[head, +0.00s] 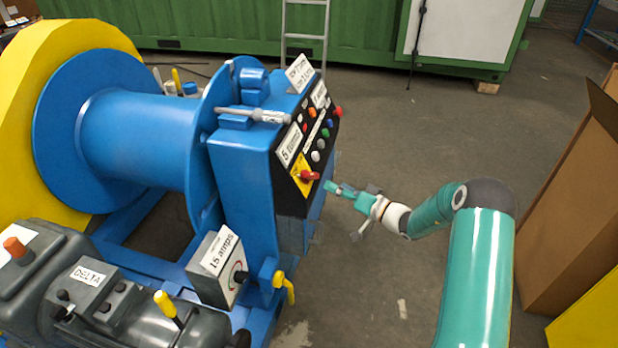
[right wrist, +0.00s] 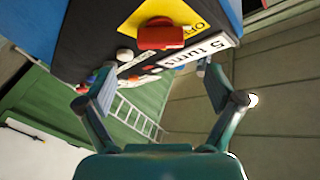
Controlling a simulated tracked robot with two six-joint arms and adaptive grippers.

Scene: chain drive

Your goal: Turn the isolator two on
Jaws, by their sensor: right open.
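A red rotary switch handle on a yellow plate sits low on the black control panel of the blue machine. The red handle (head: 310,176) and its yellow plate (head: 299,167) show in the head view. In the right wrist view the red handle (right wrist: 160,36) is at the top, with part of the word OFF on the yellow plate (right wrist: 185,12). I cannot read a label naming it isolator two. My right gripper (head: 333,187) is open and empty, just right of the handle and apart from it; its fingers (right wrist: 153,85) spread below the handle in the wrist view. My left gripper is not in view.
Several coloured buttons (head: 322,133) and a "5 turns" label (head: 291,144) lie above the switch. A "15 amps" box (head: 218,264) and yellow-handled valve (head: 285,287) stand lower left. A cardboard box (head: 575,200) stands right. The floor between is mostly clear.

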